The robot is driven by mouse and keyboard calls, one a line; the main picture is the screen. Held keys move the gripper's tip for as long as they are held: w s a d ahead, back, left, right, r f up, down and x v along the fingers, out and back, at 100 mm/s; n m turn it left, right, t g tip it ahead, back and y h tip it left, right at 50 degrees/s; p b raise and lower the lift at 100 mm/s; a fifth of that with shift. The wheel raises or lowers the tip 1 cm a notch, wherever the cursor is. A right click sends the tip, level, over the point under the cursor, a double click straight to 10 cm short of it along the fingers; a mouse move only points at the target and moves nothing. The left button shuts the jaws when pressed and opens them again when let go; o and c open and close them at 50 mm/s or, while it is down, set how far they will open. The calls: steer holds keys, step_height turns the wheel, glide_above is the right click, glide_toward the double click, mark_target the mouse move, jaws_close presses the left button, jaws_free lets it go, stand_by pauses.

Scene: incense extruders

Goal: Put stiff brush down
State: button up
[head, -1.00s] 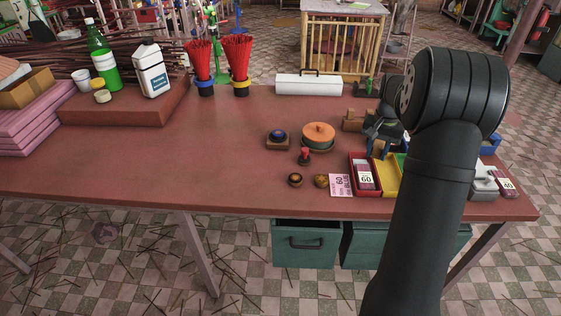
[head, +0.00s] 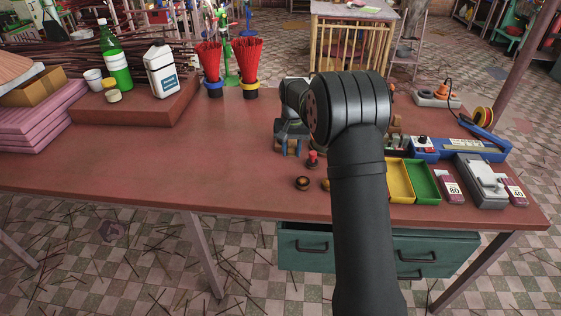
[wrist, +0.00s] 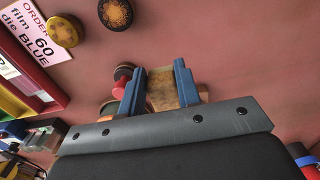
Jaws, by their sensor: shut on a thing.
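My gripper (head: 288,147) is low over the middle of the table (head: 230,150), near a small red-topped piece (head: 313,158). In the wrist view its two blue fingers (wrist: 160,92) stand either side of a tan, wood-coloured piece (wrist: 161,90), which I take to be the stiff brush. The gripper is shut on it. The bristles cannot be made out, and in the head view the brush is hidden. Whether it touches the table cannot be told.
A round brown die (head: 303,183) lies nearby, with a second die and an order card (wrist: 30,30) in the wrist view. Yellow (head: 401,182) and green (head: 424,180) trays and a grey device (head: 483,182) stand right. The table's left-centre is clear.

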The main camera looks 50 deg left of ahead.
mark_target(280, 169)
steer(key=s+a+f, duration=0.2)
steer(key=a, duration=0.1)
steer(key=shift+a+f, duration=0.2)
steer(key=shift+f, duration=1.95)
steer(key=shift+f, duration=0.15)
steer(key=o, duration=1.1)
steer(key=shift+c, duration=0.2)
step_height(280, 169, up, 12)
